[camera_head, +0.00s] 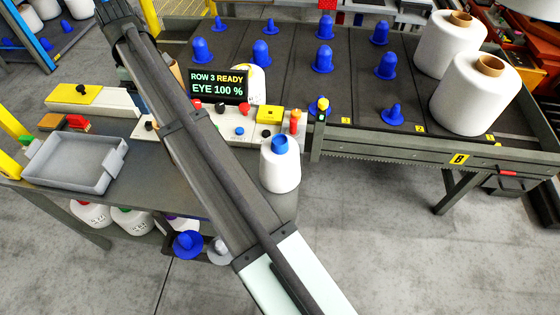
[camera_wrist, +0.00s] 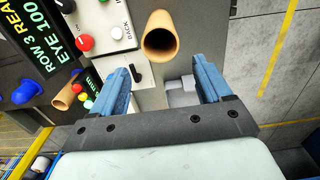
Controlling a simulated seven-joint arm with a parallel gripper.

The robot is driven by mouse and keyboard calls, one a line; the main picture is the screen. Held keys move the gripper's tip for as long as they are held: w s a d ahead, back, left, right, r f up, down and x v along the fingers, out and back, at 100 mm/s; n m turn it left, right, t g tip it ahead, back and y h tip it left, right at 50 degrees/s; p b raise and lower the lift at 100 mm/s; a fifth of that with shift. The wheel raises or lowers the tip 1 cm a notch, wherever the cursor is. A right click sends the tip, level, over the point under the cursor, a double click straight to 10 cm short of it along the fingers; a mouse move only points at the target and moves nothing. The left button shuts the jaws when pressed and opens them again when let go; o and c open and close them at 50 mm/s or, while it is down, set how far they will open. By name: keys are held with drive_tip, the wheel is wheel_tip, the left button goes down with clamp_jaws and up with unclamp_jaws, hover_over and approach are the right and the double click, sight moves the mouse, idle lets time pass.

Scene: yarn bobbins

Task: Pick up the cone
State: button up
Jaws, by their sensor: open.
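In the wrist view, my gripper (camera_wrist: 162,70) has its two blue fingers spread apart, with nothing held between them. A brown hollow cone (camera_wrist: 160,37) shows just beyond the fingertips, its dark open end facing the camera. It is apart from both fingers, as far as I can tell. A second brown tube (camera_wrist: 66,97) lies to the left, by the sign. In the head view, a brown piece (camera_head: 175,74) is partly hidden behind my arm. A white yarn cone with a blue top (camera_head: 281,168) stands on the bench's right end. The fingers cannot be made out in the head view.
A control panel with buttons (camera_head: 238,124) and a lit sign (camera_head: 218,86) stand at the bench's back. A grey tray (camera_head: 76,160) is on the left. The rack (camera_head: 408,140) holds several blue pegs and two big white yarn cones (camera_head: 478,95).

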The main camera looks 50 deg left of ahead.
drive_tip(key=w+d+r+m, duration=0.2)
drive_tip(key=w+d, duration=0.3)
drive_tip(key=w, duration=0.7)
drive_tip(key=w+d+r+m, duration=0.1)
drive_tip(key=w+d+r, duration=0.1)
drive_tip(key=w+d, duration=0.65)
drive_tip(key=m+y, duration=0.3)
drive_tip(key=m, duration=0.1)
hover_over(280, 140)
drive_tip(key=w+d, duration=0.1)
drive_tip(key=d, duration=0.1)
drive_tip(key=shift+g, duration=0.3)
wheel_tip(280, 140, down, 9)
drive_tip(key=shift+w+a, duration=0.1)
drive_tip(key=shift+s+x, duration=0.2)
drive_tip(key=shift+x, duration=1.1)
drive_tip(key=shift+s+x, duration=0.15)
drive_tip(key=shift+x, duration=1.15)
drive_tip(key=shift+a, duration=0.15)
drive_tip(key=shift+c, duration=0.3)
